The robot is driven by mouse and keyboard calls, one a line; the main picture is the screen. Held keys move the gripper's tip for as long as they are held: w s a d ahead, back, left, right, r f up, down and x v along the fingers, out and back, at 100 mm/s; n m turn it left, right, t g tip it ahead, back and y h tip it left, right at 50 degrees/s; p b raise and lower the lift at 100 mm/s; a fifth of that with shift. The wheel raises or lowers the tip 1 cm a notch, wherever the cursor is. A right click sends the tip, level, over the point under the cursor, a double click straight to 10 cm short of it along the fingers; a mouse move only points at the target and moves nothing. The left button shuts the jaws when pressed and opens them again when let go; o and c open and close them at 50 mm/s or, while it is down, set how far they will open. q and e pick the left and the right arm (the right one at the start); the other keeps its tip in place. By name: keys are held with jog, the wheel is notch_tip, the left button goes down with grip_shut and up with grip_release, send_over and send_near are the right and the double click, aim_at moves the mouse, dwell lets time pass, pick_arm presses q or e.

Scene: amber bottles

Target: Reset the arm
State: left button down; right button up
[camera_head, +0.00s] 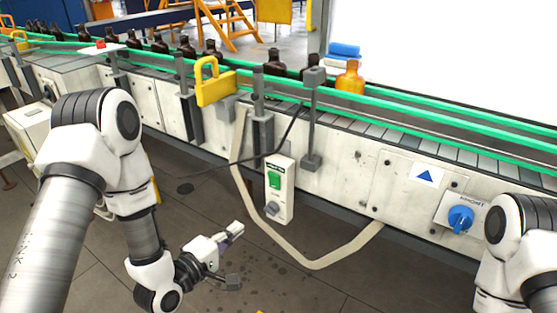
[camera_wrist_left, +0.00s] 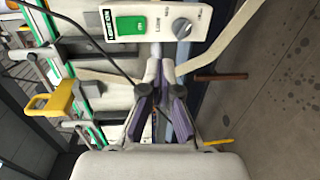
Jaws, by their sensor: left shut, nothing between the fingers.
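My left gripper (camera_head: 234,231) is low over the floor in front of the conveyor, at the lower middle of the head view. It is shut and empty; its fingers (camera_wrist_left: 160,72) also show together in the left wrist view. Several dark brown bottles (camera_head: 274,63) stand in a row further left on the belt. At the right edge only white links of my right arm show, and its gripper is out of view.
A control box with a green switch (camera_head: 274,181) hangs on the conveyor front, near the left gripper; it also shows in the left wrist view (camera_wrist_left: 131,24). A beige cable loop (camera_head: 318,266) hangs beside it. A yellow handle (camera_head: 214,88) and blue knob (camera_head: 461,218) stick out.

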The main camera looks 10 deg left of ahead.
pick_arm(q)
jog(key=s+a+f+m+g+y+p, duration=0.1)
jog(key=s+f+m+g+p, duration=0.4)
jog(key=s, duration=0.8)
jog(key=s+a+f+m+g+y+p, duration=0.2)
jog(key=s+f+m+g+y+p, duration=0.2)
jog(key=s+f+m+g, duration=0.4)
jog(key=s+f+g+p, duration=0.1)
jog(key=s+g, duration=0.1)
jog(key=s, duration=0.3)
jog(key=shift+s+a+f+g, duration=0.2)
jog(key=shift+s+f+g, duration=0.1)
jog(key=shift+s+g, duration=0.1)
